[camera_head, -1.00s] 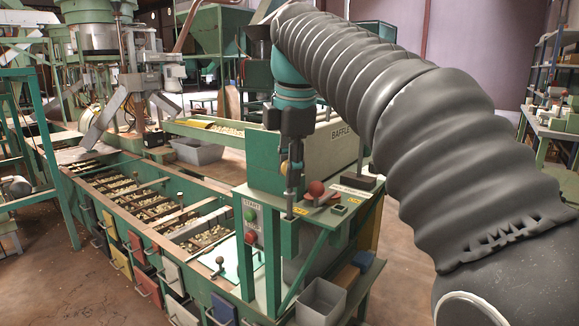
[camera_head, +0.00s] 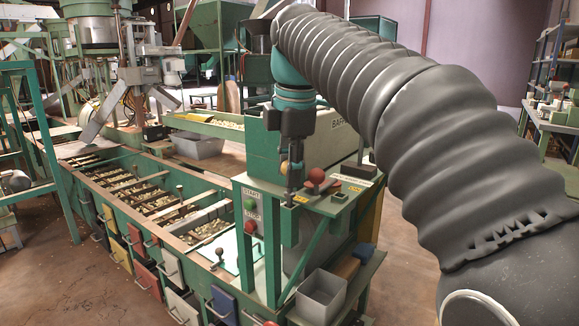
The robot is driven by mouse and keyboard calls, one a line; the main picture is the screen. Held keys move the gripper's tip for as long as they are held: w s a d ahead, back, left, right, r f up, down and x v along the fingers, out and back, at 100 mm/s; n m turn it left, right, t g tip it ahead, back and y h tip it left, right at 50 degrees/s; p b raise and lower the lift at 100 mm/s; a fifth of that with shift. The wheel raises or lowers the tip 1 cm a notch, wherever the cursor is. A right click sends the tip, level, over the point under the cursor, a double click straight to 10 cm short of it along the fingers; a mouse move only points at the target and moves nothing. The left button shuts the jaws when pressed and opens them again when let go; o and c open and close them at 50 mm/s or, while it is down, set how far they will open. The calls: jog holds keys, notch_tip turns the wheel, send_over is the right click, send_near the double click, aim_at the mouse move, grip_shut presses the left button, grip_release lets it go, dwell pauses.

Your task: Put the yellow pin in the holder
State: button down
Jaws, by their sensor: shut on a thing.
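My gripper (camera_head: 291,190) points straight down over the small green shelf at the near end of the hopper machine. Its dark fingers are shut, with a small yellow-orange rounded piece, seemingly the yellow pin (camera_head: 284,167), showing at them. The fingers hide most of the pin. The fingertips are close to the shelf's left edge; I cannot tell whether they touch it. A small dark green block (camera_head: 339,197) on the shelf, right of the gripper, may be the holder; I cannot tell for sure.
A red ball knob (camera_head: 316,176) stands just right of my fingers. A green post and START/STOP panel (camera_head: 251,210) stand left. A grey bin (camera_head: 322,295) sits below. Nut hoppers with coloured drawers (camera_head: 145,276) run left.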

jog(key=shift+f+b, duration=0.5)
jog(key=shift+f, duration=0.35)
jog(key=c, duration=0.8)
grip_release()
jog(key=shift+o, duration=0.2)
jog(key=shift+s+d+r, duration=0.1)
jog(key=shift+s+r, duration=0.15)
jog(key=shift+r, duration=1)
jog(key=shift+s+d+r, duration=0.1)
jog(key=shift+s+r, duration=0.1)
jog(key=shift+r, duration=1)
jog(key=shift+s+r, duration=0.25)
jog(key=shift+r, duration=1)
